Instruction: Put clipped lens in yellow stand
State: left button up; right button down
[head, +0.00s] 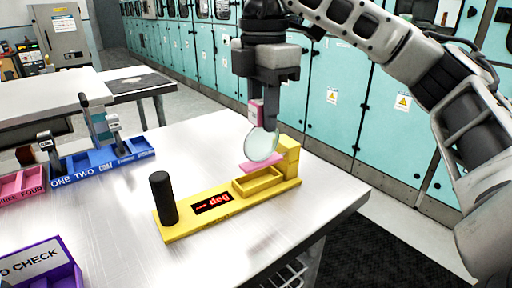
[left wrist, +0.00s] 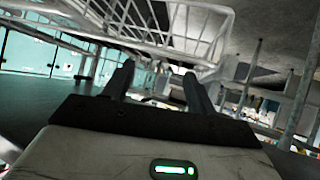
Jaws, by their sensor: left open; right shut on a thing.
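A round clear lens (head: 261,146) with a pink clip (head: 256,112) at its top hangs from my right gripper (head: 258,104), which is shut on it. The lens is upright, over the back end of the yellow stand (head: 225,205). The stand has a black knob, a red-lit display and a raised block at its right end. A flat pink piece (head: 262,162) shows just below the lens at the stand's tray; I cannot tell whether the lens touches it. My left gripper (left wrist: 160,85) is open and empty in the left wrist view, away from the table.
A blue rack (head: 100,165) labelled ONE, TWO and more holds upright items at the left. A pink tray (head: 22,184) and a purple bin (head: 42,268) marked CHECK stand nearby. The table's right edge is near the stand. The table centre (head: 130,205) is clear.

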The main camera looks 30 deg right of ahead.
pick_arm(q)
jog(key=shift+w, duration=0.2)
pick_arm(e)
jog(key=w+d+f, duration=0.3)
jog(key=w+f, duration=0.3)
jog(key=f, duration=0.4)
jog(key=shift+w+d, duration=0.2)
jog(key=shift+w, duration=0.05)
jog(key=shift+f+b, duration=0.15)
jog(key=shift+b, duration=0.15)
jog(key=c, duration=1.1)
grip_release()
jog(key=shift+c, duration=0.2)
pick_arm(q)
jog(key=shift+r, duration=0.1)
jog(key=shift+w+r, duration=0.1)
